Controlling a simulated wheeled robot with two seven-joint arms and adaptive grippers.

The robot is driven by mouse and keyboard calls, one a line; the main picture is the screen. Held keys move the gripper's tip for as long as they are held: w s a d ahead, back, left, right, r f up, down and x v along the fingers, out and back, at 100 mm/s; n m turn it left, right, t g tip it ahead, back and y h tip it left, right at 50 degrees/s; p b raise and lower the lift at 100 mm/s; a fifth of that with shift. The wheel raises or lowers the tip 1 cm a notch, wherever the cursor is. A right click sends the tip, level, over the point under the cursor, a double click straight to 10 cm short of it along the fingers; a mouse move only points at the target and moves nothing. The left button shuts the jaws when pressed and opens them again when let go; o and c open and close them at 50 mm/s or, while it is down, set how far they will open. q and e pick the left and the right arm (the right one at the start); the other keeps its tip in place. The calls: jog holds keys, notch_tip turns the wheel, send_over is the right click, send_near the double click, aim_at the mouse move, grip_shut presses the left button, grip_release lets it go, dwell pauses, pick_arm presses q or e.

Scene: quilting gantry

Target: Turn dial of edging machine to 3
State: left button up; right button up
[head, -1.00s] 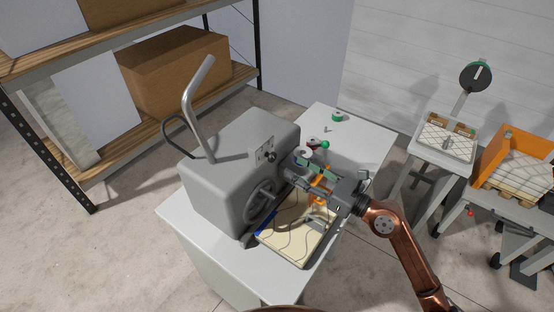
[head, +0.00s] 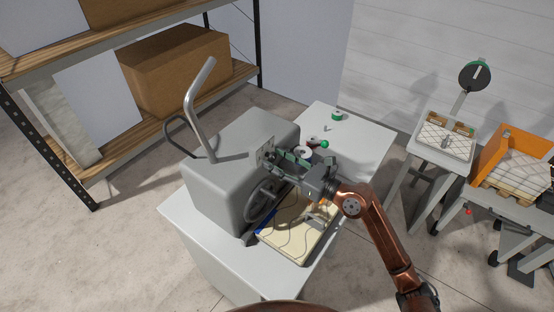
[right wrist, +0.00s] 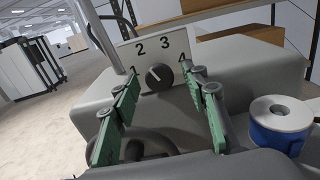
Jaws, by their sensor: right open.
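The edging machine (head: 225,180) is a grey box with a bent lever, standing on a white table. In the right wrist view its dial (right wrist: 159,75) is a dark round knob on a pale plate (right wrist: 160,48) numbered 1, 2, 3 and 4. The knob's light mark points to the upper left, roughly between 1 and 2. My right gripper (head: 277,165) is at the machine's front face, close to the dial plate. In the right wrist view its green-padded fingers (right wrist: 160,110) are open, to the left and right of the dial and seemingly short of it. My left gripper is not in view.
A handwheel (head: 262,200) sits below the dial. A fabric panel (head: 292,232) lies on the white table (head: 205,262). A white roll with a blue band (right wrist: 278,125) is right of the gripper. Shelves (head: 150,105) stand behind left.

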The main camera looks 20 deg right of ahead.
jog(key=shift+c, duration=0.6)
grip_shut()
jog(key=shift+r+m+p, duration=0.15)
jog(key=shift+m+p, duration=0.55)
jog(key=shift+p, duration=0.3)
jog(key=m+p, duration=0.6)
jog(key=p, duration=0.2)
jog(key=shift+m+p, duration=1.05)
jog(key=shift+m, duration=0.25)
